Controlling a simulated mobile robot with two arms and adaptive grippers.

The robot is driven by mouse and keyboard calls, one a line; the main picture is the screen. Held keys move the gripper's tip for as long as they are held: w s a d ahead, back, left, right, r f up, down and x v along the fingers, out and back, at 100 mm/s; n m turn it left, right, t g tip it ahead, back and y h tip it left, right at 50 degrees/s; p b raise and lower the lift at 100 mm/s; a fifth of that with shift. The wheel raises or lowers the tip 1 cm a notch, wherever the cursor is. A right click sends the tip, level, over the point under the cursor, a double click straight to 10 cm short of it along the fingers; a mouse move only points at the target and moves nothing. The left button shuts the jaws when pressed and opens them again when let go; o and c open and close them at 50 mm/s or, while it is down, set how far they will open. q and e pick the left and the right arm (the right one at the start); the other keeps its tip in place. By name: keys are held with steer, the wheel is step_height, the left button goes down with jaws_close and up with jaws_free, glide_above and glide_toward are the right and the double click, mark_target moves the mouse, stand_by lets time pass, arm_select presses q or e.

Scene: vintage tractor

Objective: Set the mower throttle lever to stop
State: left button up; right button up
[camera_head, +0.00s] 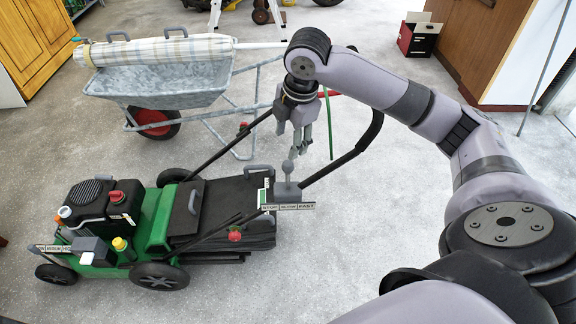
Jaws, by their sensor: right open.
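The green and black mower (155,215) stands on the floor at the left of the head view. Its throttle lever (287,170) is a grey knob on a stalk, on a small block at the handlebar. A label strip (288,206) below it reads stop, slow and fast from left to right. The lever stands roughly upright near the middle of the strip. My right gripper (298,152) points down just above the lever knob, open and empty. The fingertips look very close to the knob; whether they touch it I cannot tell. My left gripper is out of view.
A grey wheelbarrow (160,82) with a rolled checked cloth (155,50) stands behind the mower. The black handlebar (350,155) passes beside my right gripper. A black and red box (419,38) sits by a wooden cabinet (478,45). The floor at centre right is clear.

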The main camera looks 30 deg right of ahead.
mark_target(289, 164)
steer(key=w+f, duration=0.1)
steer(key=f, duration=0.4)
steer(key=w+d+f, duration=0.1)
steer(key=f, duration=0.3)
steer(key=w+f, duration=0.1)
steer(key=f, duration=0.4)
steer(key=shift+w+d+f+p, duration=0.15)
steer(key=shift+d+f+p, duration=0.2)
steer(key=shift+d, duration=0.05)
steer(key=shift+c, duration=0.5)
jaws_close()
